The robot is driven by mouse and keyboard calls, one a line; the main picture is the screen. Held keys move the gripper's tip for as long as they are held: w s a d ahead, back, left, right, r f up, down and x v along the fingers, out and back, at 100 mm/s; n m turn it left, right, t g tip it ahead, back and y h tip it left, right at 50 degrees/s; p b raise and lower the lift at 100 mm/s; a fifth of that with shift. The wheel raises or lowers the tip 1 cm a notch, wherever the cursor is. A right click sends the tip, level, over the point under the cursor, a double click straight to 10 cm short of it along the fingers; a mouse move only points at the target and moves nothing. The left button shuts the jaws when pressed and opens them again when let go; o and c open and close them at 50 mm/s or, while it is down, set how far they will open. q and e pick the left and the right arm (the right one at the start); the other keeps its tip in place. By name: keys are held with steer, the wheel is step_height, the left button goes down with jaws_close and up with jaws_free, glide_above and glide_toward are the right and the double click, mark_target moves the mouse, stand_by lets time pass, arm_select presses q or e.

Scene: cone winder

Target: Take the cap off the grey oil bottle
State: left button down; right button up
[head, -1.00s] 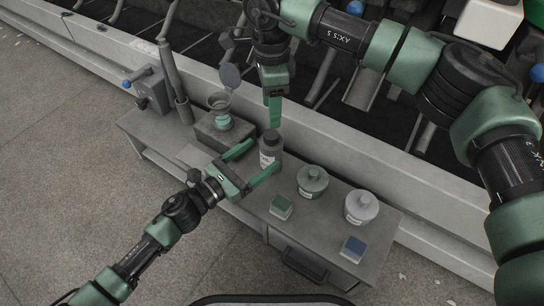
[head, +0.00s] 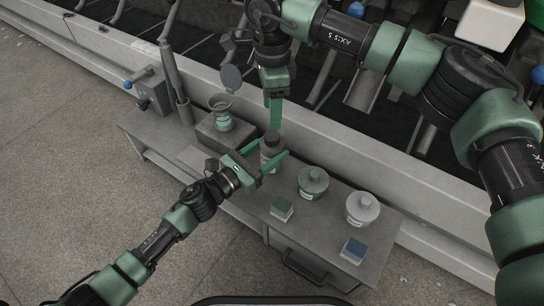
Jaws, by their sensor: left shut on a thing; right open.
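The grey oil bottle (head: 271,157) stands upright on the grey bench, with its dark cap (head: 272,136) on top and a pale label on its side. My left gripper (head: 269,151) comes in from the lower left and is shut on the bottle's body, one finger on each side. My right gripper (head: 274,124) points down just above the cap. It is open, with its fingers seen nearly edge-on, so the gap between them and their exact distance to the cap are hard to tell.
On the bench (head: 235,187), a green jar (head: 313,182) and a pale grey jar (head: 362,208) stand to the right, with a green box (head: 282,208) and a blue box (head: 353,250) in front. A funnel-topped container (head: 222,113) stands left. The machine rail (head: 345,150) runs behind.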

mark_target(272, 135)
steer(key=m, duration=1.8)
steer(key=shift+m, duration=0.3)
steer(key=m, duration=0.3)
steer(key=shift+m, duration=0.4)
steer(key=m, duration=1.3)
steer(key=shift+f+m, duration=0.3)
steer(key=shift+f, duration=3.7)
